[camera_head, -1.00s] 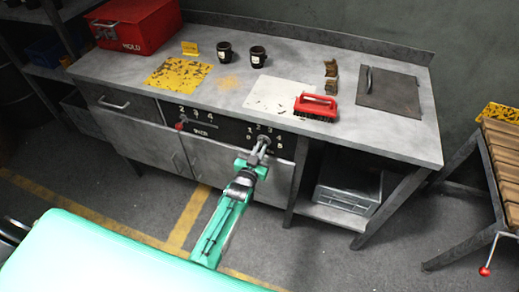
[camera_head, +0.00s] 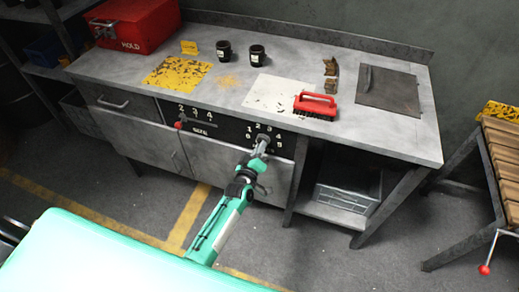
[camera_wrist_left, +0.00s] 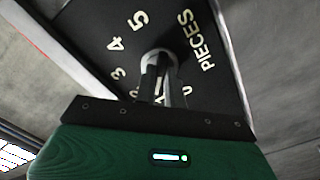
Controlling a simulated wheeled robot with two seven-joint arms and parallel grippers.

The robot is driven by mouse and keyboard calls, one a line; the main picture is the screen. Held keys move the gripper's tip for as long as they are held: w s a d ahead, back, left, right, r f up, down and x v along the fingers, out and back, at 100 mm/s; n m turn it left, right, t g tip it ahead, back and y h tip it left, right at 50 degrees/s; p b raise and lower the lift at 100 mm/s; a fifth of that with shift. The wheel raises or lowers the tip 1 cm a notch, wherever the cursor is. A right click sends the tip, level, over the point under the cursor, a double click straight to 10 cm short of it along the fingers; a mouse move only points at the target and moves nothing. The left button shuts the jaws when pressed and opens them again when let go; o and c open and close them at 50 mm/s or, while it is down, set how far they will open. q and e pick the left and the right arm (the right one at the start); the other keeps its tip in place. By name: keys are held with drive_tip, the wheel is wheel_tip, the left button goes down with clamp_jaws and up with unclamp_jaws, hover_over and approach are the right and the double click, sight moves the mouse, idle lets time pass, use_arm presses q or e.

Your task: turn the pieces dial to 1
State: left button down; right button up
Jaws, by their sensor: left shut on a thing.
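The pieces dial (camera_head: 262,140) sits on the black front panel of the grey workbench, with white numbers around it. It also shows in the left wrist view as a round grey knob (camera_wrist_left: 158,62), beside the word PIECES and the numbers 5, 4 and 3. My left gripper (camera_head: 260,149) is shut on the dial from the front, and its fingers (camera_wrist_left: 160,85) cover part of it. The gripper hides the lower numbers in part, so I cannot tell which number the dial points at. My right gripper is not in view.
A size lever with a red knob (camera_head: 180,124) is left of the dial. A red box (camera_head: 133,24), two black cups (camera_head: 257,54) and a red brush (camera_head: 315,105) stand on the bench top (camera_head: 390,135). A grey crate (camera_head: 347,190) sits on the lower shelf.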

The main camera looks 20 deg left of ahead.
use_arm(q)
drive_tip(key=shift+n, duration=1.2)
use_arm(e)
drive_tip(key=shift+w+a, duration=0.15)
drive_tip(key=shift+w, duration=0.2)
use_arm(q)
drive_tip(key=c, duration=1.5)
unclamp_jaws()
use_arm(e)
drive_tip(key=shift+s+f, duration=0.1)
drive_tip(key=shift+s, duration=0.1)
use_arm(q)
drive_tip(key=shift+s, duration=0.1)
